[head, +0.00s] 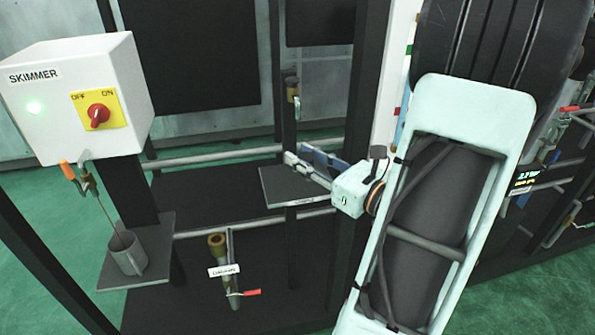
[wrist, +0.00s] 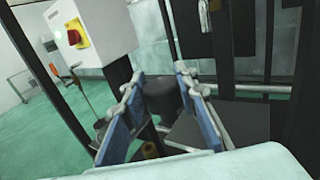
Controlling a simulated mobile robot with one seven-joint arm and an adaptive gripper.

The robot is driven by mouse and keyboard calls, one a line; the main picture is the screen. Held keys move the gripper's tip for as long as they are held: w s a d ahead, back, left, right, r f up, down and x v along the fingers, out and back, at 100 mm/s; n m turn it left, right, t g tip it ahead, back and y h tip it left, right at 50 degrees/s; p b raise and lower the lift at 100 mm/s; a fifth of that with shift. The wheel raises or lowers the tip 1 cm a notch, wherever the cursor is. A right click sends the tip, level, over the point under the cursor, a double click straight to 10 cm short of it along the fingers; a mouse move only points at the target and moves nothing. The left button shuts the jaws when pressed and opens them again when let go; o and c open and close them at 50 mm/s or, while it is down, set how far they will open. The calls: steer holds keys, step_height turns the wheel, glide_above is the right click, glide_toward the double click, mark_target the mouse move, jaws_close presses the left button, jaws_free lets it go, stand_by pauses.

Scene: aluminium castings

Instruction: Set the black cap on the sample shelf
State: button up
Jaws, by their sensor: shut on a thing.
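The black cap (wrist: 163,99) shows in the wrist view as a dark round piece between the two blue-padded fingers of my gripper (wrist: 160,75). My gripper is shut on it. In the head view my gripper (head: 306,162) reaches in from the right, its fingers just above a small dark plate, which looks like the sample shelf (head: 282,188). The cap cannot be made out there, behind the fingers. The shelf also shows in the wrist view (wrist: 188,133), below and right of the cap. I cannot tell whether the cap touches the shelf.
A dark post (head: 291,120) with a small fitting rises behind the shelf. A white SKIMMER box (head: 75,95) with a red knob stands at left, above another plate holding a grey cup (head: 126,253). A brass pipe with a red-handled valve (head: 232,270) is below. Grey rails run behind.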

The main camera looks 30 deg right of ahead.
steer(key=w+d+f, duration=0.2)
steer(key=w+f, duration=0.1)
steer(key=w, duration=0.1)
steer(key=w+d+f, duration=0.1)
steer(key=w+f, duration=0.2)
steer(key=w, duration=0.1)
steer(key=w+d+f, duration=0.2)
steer(key=w+f, duration=0.1)
steer(key=w, duration=0.1)
steer(key=shift+d+f, duration=0.1)
steer(key=shift+d, duration=0.2)
steer(key=shift+w+f+b, duration=0.25)
steer(key=shift+f+b, duration=0.05)
steer(key=shift+d+f, duration=0.1)
steer(key=shift+f, duration=1.45)
steer(key=shift+f, duration=0.2)
steer(key=o, duration=0.9)
steer(key=shift+o, duration=0.2)
steer(key=shift+r, duration=0.1)
